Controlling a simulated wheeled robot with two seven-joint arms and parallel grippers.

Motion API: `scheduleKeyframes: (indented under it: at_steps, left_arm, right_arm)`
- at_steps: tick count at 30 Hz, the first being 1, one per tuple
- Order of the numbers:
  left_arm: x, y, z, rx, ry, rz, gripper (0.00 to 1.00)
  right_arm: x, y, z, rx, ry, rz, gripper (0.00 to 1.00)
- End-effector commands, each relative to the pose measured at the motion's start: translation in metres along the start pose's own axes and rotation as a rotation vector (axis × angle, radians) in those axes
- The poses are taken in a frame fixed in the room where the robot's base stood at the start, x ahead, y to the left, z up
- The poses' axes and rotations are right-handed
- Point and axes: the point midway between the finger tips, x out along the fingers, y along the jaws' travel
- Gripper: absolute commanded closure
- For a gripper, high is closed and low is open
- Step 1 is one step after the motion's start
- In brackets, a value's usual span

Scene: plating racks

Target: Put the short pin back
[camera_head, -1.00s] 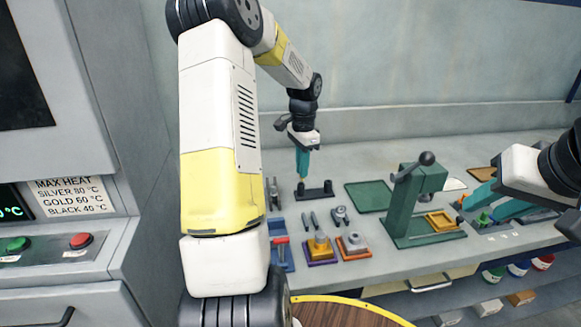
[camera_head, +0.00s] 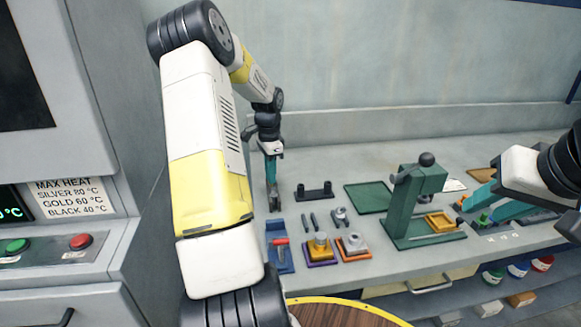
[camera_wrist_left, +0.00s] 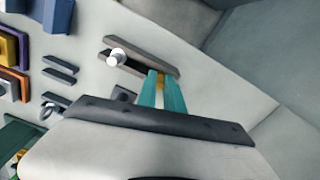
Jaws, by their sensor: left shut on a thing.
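My left gripper (camera_head: 271,178) points down over the dark grey two-bar rack (camera_head: 273,198) at the back left of the bench. In the left wrist view the teal fingers (camera_wrist_left: 161,88) are shut on a small yellowish piece (camera_wrist_left: 160,80), mostly hidden between them; it may be the short pin. The fingers are at one end of the rack (camera_wrist_left: 128,65). A pale round-ended pin (camera_wrist_left: 116,57) stands at the rack's other end. I cannot tell whether the held piece touches the rack. My right gripper (camera_head: 470,206) is at the far right, its fingertips unclear.
A black holder (camera_head: 314,194) stands right of the rack. A blue tray (camera_head: 284,262) with a red-handled tool, and yellow and grey blocks on coloured plates, are nearer. A green press (camera_head: 405,205) and green mat (camera_head: 368,197) are further right.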

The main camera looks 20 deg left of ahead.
Motion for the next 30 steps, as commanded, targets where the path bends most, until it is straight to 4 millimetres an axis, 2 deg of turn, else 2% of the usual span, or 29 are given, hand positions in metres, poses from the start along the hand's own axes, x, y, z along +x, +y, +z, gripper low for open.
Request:
scheduleKeyframes:
  at_steps: [7, 8, 11, 20, 23, 26, 30]
  left_arm:
    - [0.003, 0.0, 0.0, 0.0, 0.0, 0.0, 1.0]
    - [0.002, 0.0, 0.0, 0.0, 0.0, 0.0, 0.85]
    - [0.002, 0.0, 0.0, 0.0, 0.0, 0.0, 0.67]
    - [0.002, 0.0, 0.0, 0.0, 0.001, 0.0, 0.67]
    - [-0.004, 0.0, -0.001, 0.0, 0.001, -0.002, 0.67]
    - [-0.018, -0.001, -0.001, -0.001, 0.002, -0.004, 0.67]
    - [-0.048, -0.001, -0.001, -0.001, 0.003, -0.005, 0.67]
  right_arm:
    - [0.0, 0.0, 0.0, 0.0, 0.0, 0.0, 0.64]
    - [0.0, 0.0, 0.0, 0.0, 0.0, 0.0, 0.64]
    - [0.0, 0.0, 0.0, 0.0, 0.0, 0.0, 0.64]
    - [0.0, 0.0, 0.0, 0.0, 0.0, 0.0, 0.64]
    - [0.0, 0.0, 0.0, 0.0, 0.0, 0.0, 0.64]
    - [0.0, 0.0, 0.0, 0.0, 0.0, 0.0, 0.64]
    - [0.0, 0.0, 0.0, 0.0, 0.0, 0.0, 0.64]
